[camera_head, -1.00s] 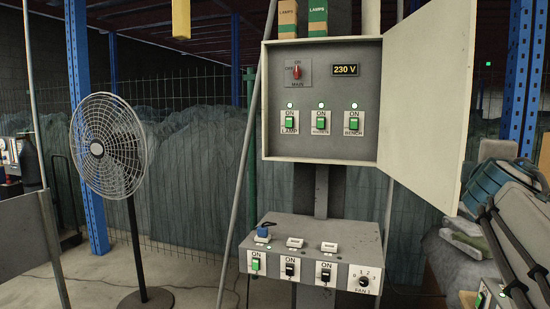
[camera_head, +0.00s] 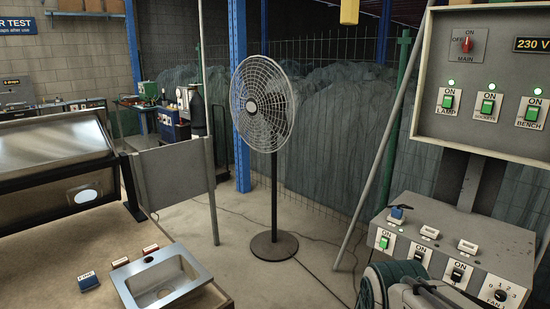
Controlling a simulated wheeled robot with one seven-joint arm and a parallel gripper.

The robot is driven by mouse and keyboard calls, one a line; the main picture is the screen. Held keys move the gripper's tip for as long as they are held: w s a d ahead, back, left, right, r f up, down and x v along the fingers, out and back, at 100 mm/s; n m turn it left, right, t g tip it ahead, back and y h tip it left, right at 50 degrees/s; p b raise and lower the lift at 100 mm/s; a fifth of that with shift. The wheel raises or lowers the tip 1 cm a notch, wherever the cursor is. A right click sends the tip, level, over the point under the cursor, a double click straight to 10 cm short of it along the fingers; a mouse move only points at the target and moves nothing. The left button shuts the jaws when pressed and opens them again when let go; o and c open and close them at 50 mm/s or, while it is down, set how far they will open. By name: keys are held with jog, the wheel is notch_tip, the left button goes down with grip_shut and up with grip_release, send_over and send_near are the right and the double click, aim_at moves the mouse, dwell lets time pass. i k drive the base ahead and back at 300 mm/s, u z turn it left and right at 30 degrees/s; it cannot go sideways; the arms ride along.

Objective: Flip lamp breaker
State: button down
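The lamp breaker (camera_head: 448,101) is a green rocker in a white plate marked ON and LAMP. It is the leftmost of three breakers on the grey panel (camera_head: 468,72) at the upper right. A small green light (camera_head: 452,83) glows above it. The sockets breaker (camera_head: 487,107) and bench breaker (camera_head: 531,113) are to its right, also green with lit lights. A red main switch (camera_head: 467,44) sits above. My gripper is not visible.
Below the panel stands a grey switch box (camera_head: 450,228) with several switches and a fan dial. A standing fan (camera_head: 262,105) is at centre. A small sink (camera_head: 160,280) is in the bench at lower left. A slanted pole (camera_head: 375,150) stands left of the panel.

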aim_at(448, 101)
jog(key=z, duration=1.25)
